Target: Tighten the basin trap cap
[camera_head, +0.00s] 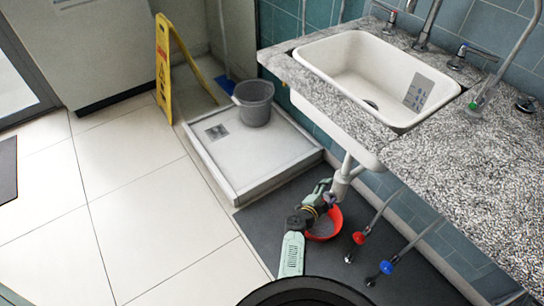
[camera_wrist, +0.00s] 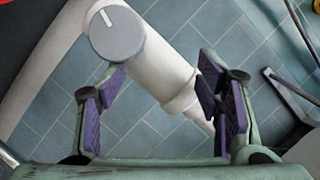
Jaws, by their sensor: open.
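The basin trap is a white pipe under the sink; in the head view its body (camera_head: 342,184) hangs below the counter. In the wrist view the trap (camera_wrist: 165,72) runs diagonally, with a round grey cap (camera_wrist: 117,35) bearing a white mark line. My gripper (camera_wrist: 160,92) is open, its purple-padded fingers spread and nothing between the pads at their level. The cap lies beyond the fingertips, up and left of the middle of the gap. In the head view my gripper (camera_head: 324,190) is beside the trap; the cap cannot be made out there.
A red bowl (camera_head: 331,226) sits on the dark floor mat below the trap. Valves with a red handle (camera_head: 359,238) and a blue handle (camera_head: 386,267) stand to the right. The granite counter (camera_head: 440,160) with its basin (camera_head: 345,70) overhangs. A shower tray (camera_head: 225,165) with a grey bucket (camera_head: 254,103) is behind.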

